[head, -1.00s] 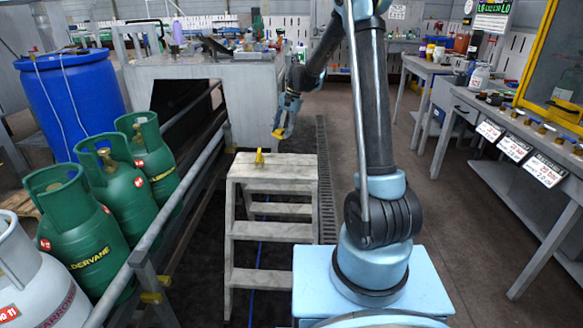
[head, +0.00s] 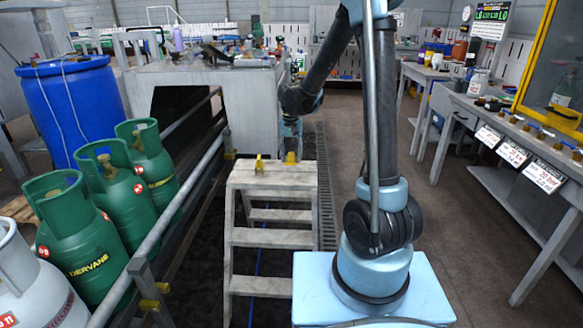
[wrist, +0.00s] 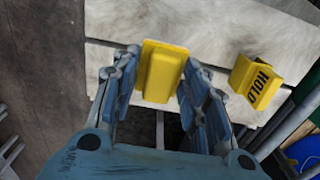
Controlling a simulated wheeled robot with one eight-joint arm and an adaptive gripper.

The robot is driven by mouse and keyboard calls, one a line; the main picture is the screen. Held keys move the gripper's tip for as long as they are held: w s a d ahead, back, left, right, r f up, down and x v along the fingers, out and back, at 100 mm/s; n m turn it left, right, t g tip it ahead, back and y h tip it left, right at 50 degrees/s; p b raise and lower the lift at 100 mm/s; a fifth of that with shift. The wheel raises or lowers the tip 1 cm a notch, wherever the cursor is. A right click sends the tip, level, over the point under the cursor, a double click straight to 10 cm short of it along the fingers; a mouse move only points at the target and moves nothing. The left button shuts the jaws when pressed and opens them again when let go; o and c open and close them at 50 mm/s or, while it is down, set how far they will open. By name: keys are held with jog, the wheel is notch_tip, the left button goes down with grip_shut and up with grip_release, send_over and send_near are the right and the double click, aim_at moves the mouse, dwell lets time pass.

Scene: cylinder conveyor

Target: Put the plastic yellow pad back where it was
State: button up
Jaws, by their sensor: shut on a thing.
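The plastic yellow pad (head: 291,158) is between the fingers of my gripper (head: 290,148), which is shut on it. In the wrist view the pad (wrist: 160,72) is a rounded yellow block between the two fingers (wrist: 160,80). It is over or on the right part of the pale step stool's top (head: 240,173); I cannot tell if it touches. A second yellow piece (head: 260,163) stands on the stool top to the left of the pad. In the wrist view this piece (wrist: 257,80) carries the black word HOLD and stands apart from the fingers.
Green gas cylinders (head: 115,190) and a metal rail (head: 165,230) are left of the stool. A blue drum (head: 70,110) and a cluttered bench (head: 215,80) stand behind. A long workbench (head: 500,125) is at the right. The floor (head: 440,215) between is clear.

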aim_at(291, 164)
jog(key=shift+f, duration=2.25)
jog(key=o, duration=1)
notch_tip(291, 164, up, 12)
jog(key=shift+f, duration=0.1)
jog(key=s+d+r+t, duration=0.1)
jog(key=s+d+r, duration=0.3)
jog(key=s+d, duration=1.1)
jog(key=s+d+f, duration=0.3)
jog(key=s+f, duration=0.1)
jog(key=s, duration=0.4)
jog(key=s+d+f+t, duration=0.1)
jog(key=s+d+f, duration=0.2)
jog(key=s, duration=0.5)
jog(key=shift+s+d+f+n, duration=0.3)
jog(key=shift+s+d+f, duration=0.05)
jog(key=shift+f, duration=0.15)
